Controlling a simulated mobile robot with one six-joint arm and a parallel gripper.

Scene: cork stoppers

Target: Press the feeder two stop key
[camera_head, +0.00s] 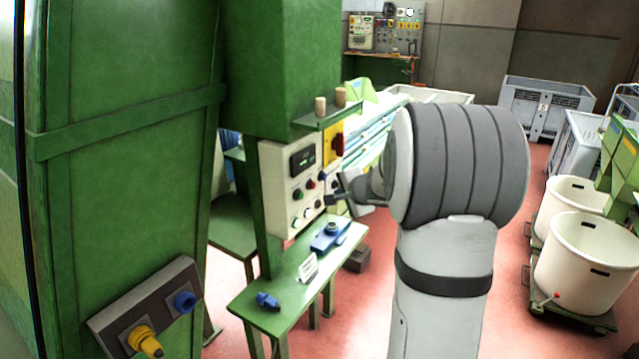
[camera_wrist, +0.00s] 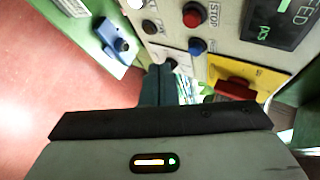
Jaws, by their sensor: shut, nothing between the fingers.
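The pale control panel (camera_head: 279,191) on the green machine carries a display and several round keys. I cannot read which key belongs to feeder two. My gripper (camera_wrist: 160,72) is shut and empty, its tips close to the panel's lower edge keys; contact cannot be told. In the head view my gripper (camera_head: 333,198) is beside the panel's right edge, partly hidden by my arm.
A yellow plate with a red switch (camera_wrist: 235,88) adjoins the panel. Below, a green bench (camera_head: 281,318) holds a blue device (camera_head: 331,237), a white card (camera_head: 307,268) and a small blue item (camera_head: 267,300). Two corks stand on a green ledge (camera_head: 328,117) above. White tubs (camera_head: 590,255) stand right.

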